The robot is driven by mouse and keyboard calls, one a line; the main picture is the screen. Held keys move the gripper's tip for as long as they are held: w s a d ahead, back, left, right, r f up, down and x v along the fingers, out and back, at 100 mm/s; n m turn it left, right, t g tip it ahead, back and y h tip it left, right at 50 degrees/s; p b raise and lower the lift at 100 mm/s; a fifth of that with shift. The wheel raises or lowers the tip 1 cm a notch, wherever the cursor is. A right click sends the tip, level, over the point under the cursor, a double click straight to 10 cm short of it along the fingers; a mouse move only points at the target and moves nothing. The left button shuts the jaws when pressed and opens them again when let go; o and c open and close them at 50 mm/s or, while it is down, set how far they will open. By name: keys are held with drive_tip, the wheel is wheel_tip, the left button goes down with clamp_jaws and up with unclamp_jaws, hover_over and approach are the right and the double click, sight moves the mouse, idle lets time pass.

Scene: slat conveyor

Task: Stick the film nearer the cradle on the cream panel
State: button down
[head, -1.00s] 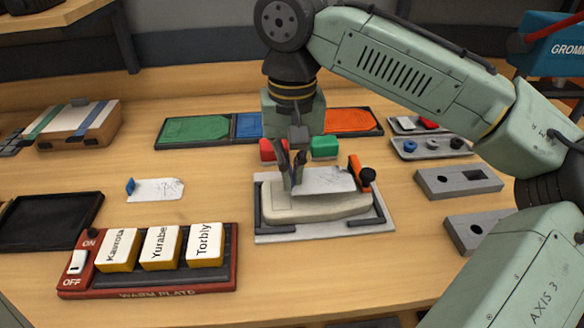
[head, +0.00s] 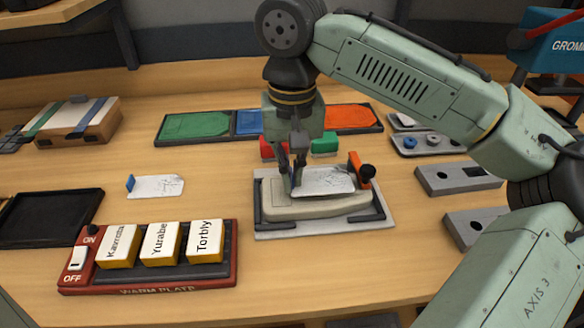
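The cream panel (head: 310,208) lies in the cradle (head: 285,234), a grey plate with dark corner brackets and an orange clamp with a black knob (head: 362,172) at its back right. A second film (head: 160,187) with a blue tab lies on the table to the left.
A red warm plate (head: 150,285) with several labelled blocks stands front left. Behind the cradle are a red block (head: 272,147), a green block (head: 324,144) and coloured pads (head: 195,128). Grey fixtures (head: 455,178) stand to the right. Bare table lies left of the cradle.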

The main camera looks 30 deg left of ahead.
drive_tip(key=shift+f+p, duration=0.5)
drive_tip(key=shift+f, duration=0.3)
idle(1.8)
drive_tip(key=c, duration=2.3)
unclamp_jaws()
drive_tip(key=o, duration=0.6)
drive_tip(key=shift+r, duration=0.1)
wheel_tip(320, 180, up, 12)
drive_tip(key=shift+f, duration=0.1)
